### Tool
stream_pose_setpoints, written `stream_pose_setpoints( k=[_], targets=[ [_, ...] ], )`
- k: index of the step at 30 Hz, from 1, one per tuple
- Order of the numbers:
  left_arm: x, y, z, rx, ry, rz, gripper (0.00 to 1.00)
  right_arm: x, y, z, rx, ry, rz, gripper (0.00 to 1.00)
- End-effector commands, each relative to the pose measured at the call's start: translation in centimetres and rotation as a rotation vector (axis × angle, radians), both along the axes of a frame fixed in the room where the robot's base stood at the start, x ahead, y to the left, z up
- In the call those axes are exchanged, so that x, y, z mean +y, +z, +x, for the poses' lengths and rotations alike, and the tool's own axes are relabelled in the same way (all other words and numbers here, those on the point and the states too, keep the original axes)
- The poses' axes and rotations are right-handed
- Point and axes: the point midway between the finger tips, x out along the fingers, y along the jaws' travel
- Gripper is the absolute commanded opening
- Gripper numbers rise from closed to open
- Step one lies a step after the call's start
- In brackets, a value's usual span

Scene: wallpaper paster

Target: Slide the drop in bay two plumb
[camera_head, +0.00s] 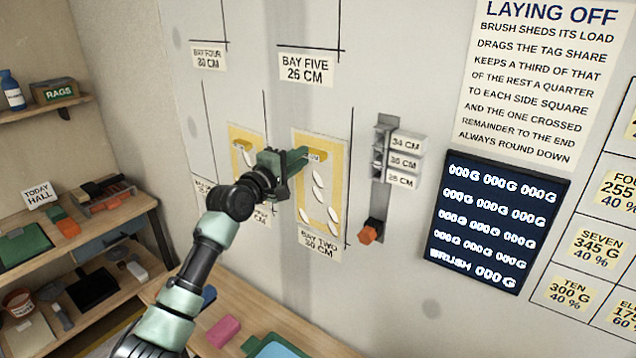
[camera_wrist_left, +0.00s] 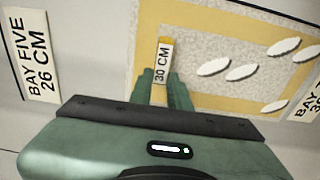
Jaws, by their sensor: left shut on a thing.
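The drop in bay two (camera_head: 330,185) is a speckled panel with a yellow border and several white ovals, on the wall above the BAY TWO 30 CM label (camera_head: 319,246). A black line (camera_head: 351,165) runs down just right of it; I cannot tell whether the drop is plumb. My left gripper (camera_head: 301,158) is at its upper part. The drop (camera_wrist_left: 230,50) shows beyond. My right gripper is not in view.
A similar drop (camera_head: 236,138) hangs to the left, partly behind my gripper. Right of bay two are a slotted rail with cm tags (camera_head: 404,162) and an orange knob (camera_head: 369,232). A bench (camera_head: 255,310) with a pink block (camera_head: 223,331) lies below; shelves stand left.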

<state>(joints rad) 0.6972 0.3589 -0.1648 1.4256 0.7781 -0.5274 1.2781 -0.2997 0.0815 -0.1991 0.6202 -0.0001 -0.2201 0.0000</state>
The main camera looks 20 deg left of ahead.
Motion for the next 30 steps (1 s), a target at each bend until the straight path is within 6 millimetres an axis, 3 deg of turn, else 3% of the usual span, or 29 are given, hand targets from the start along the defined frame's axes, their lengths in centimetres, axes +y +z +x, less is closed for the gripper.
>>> stream_pose_setpoints(
  k=[5, 6, 8, 20, 30],
  targets=[
    [0.1, 0.2, 0.0, -0.006, 0.003, -0.001, 0.0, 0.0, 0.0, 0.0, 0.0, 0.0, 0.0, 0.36],
    [0.1, 0.3, 0.0, -0.006, 0.003, 0.0, 0.26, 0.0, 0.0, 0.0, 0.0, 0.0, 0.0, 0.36],
    [0.1, 0.3, 0.0, -0.006, 0.002, 0.0, 0.43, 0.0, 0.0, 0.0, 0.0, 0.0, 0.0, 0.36],
    [0.1, 0.0, -0.3, -0.002, 0.001, 0.002, 0.43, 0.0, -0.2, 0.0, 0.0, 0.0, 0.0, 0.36],
    [1.5, -0.2, -4.8, -0.004, 0.001, 0.002, 0.43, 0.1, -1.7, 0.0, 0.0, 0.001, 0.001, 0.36]
  ],
)
